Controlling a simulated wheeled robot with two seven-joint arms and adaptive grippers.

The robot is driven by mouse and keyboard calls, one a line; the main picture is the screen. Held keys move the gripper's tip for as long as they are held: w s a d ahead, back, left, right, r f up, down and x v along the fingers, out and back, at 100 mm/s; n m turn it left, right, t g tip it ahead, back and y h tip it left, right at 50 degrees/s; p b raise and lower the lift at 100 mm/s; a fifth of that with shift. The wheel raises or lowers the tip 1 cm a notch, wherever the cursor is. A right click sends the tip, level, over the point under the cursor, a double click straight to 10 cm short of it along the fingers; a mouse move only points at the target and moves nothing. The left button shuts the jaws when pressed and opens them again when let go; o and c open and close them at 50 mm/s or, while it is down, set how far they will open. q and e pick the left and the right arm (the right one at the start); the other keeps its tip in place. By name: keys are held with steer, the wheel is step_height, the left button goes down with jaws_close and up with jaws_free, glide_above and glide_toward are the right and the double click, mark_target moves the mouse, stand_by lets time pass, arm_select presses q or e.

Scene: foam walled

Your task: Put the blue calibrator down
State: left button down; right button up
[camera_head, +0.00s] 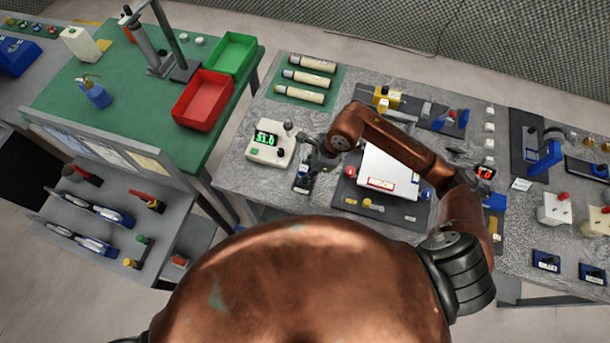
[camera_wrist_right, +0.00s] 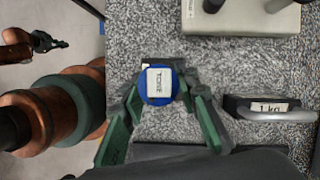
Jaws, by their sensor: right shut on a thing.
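The blue calibrator (camera_wrist_right: 172,97) shows in the right wrist view as a round blue body with a pale lettered label on top. My right gripper (camera_wrist_right: 160,88) is shut on it, with a green-sided finger on either side. In the head view my right gripper (camera_head: 318,158) is over the grey speckled bench, just right of the white meter; the calibrator cannot be made out there. How high it is above the bench, or whether it touches, I cannot tell. Part of what looks like my left gripper (camera_wrist_right: 46,41) shows small at the left of the right wrist view.
The white meter (camera_head: 264,152) with a green display stands close left of the right gripper. Bare bench (camera_head: 232,172) shows left of the meter.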

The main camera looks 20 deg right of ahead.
steer(key=shift+f, duration=1.55)
steer(key=shift+w+f, duration=0.1)
steer(key=shift+f, duration=0.15)
steer(key=o, duration=1.1)
steer(key=shift+o, duration=0.2)
steer(key=shift+r, duration=0.25)
steer(key=v, duration=1.2)
